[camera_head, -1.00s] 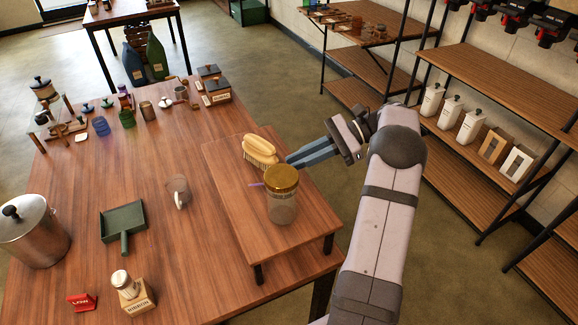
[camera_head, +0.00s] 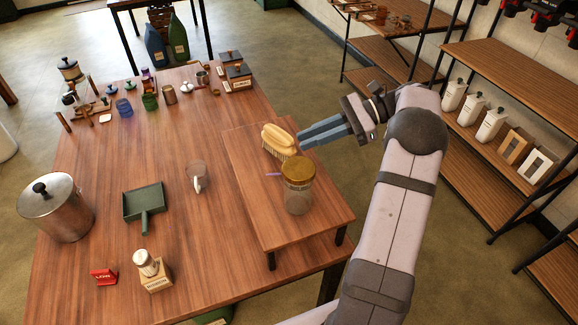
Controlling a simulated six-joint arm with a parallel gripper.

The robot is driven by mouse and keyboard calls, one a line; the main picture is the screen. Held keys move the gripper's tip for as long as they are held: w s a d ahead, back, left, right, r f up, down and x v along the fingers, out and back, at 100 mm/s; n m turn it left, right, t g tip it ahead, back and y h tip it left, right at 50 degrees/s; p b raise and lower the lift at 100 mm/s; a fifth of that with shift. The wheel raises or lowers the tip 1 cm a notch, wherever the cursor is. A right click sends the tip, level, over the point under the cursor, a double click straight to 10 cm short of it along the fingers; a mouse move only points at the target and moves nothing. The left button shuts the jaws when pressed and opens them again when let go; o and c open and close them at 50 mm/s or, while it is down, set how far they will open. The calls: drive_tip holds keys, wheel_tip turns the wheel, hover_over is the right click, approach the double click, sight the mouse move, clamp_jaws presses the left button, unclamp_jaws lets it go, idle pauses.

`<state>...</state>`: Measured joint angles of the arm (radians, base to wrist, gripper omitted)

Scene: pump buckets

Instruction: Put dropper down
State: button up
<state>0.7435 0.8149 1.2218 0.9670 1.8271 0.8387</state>
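A small thin purple piece (camera_head: 273,174), which may be the dropper, shows just left of the gold lid of a clear jar (camera_head: 298,196). Its right end is hidden by the jar, so I cannot tell whether it lies on the low wooden stand (camera_head: 262,212) or how long it is. My gripper (camera_head: 303,138) is above the stand, behind the jar and to the right of the brush. Its two blue-grey fingers point left and lie close together in this view. I see nothing held between them, and the gap is too small to judge.
A yellow brush (camera_head: 279,141) is on the stand near my fingertips. Small containers crowd the table's far end. Shelves (camera_head: 500,58) stand at right.

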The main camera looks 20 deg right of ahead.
drive_tip(key=a+r+p, duration=0.1)
drive_tip(key=a+p, duration=0.1)
drive_tip(key=p, duration=0.1)
approach(269, 174)
drive_tip(key=shift+w+a+f, duration=0.25)
drive_tip(key=shift+a+f, duration=0.05)
drive_tip(key=shift+a, duration=0.6)
drive_tip(key=shift+w+a+f, duration=0.15)
drive_tip(key=shift+a+f, duration=0.05)
drive_tip(key=shift+f, duration=0.05)
drive_tip(key=shift+a+p, duration=0.3)
drive_tip(key=shift+a, duration=0.05)
drive_tip(key=p+x, duration=0.1)
drive_tip(key=x, duration=0.3)
drive_tip(key=shift+a+p, duration=0.15)
drive_tip(key=shift+p, duration=0.25)
drive_tip(key=shift+w+a+f, duration=0.1)
drive_tip(key=shift+a+f, duration=0.25)
drive_tip(key=shift+a, duration=0.1)
drive_tip(key=shift+c, duration=0.6)
